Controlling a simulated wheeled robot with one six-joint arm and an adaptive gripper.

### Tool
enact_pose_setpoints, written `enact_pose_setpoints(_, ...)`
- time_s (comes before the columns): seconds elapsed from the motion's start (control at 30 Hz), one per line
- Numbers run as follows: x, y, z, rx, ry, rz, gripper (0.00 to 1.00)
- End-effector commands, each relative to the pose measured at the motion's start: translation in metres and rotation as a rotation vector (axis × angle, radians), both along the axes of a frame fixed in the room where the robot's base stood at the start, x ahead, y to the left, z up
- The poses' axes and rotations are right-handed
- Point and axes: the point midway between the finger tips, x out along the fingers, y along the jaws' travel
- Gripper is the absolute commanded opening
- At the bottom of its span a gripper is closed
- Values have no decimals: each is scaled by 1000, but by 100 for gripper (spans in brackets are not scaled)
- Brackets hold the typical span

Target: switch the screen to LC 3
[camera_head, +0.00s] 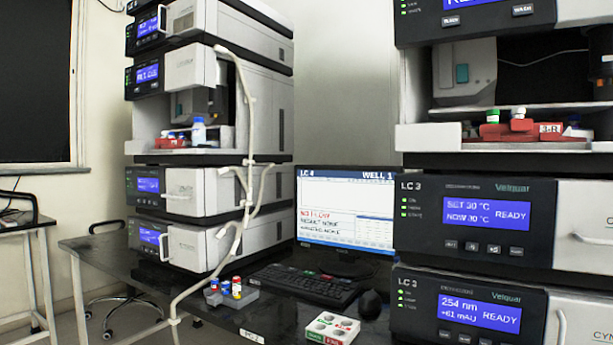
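The screen (345,208) stands on the bench between two instrument stacks. Its header reads "LC 4" at left and "WELL 1" at right, over a mostly empty plot with red and black text lines below; "RESULT NONE" is legible. A small white box with several round buttons (331,327) lies on the bench in front, with red and green labels on its front side. A black keyboard (311,284) and a black mouse (370,304) lie before the screen. The right stack's modules (475,222) are marked "LC 3". My gripper is not in view.
A left stack (213,130) has white tubing (250,130) hanging down its front to the bench. A grey rack with small colored-capped vials (231,291) sits left of the keyboard. Red racks with capped vials (519,128) sit in the right stack's open bay.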

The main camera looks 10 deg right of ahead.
Motion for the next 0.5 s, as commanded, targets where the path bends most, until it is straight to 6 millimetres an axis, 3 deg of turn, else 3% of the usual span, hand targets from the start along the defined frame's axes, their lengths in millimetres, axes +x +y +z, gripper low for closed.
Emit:
enact_pose_setpoints(0.17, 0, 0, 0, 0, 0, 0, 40)
enact_pose_setpoints(0.33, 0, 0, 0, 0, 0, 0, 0)
enact_pose_setpoints(0.5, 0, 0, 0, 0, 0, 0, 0)
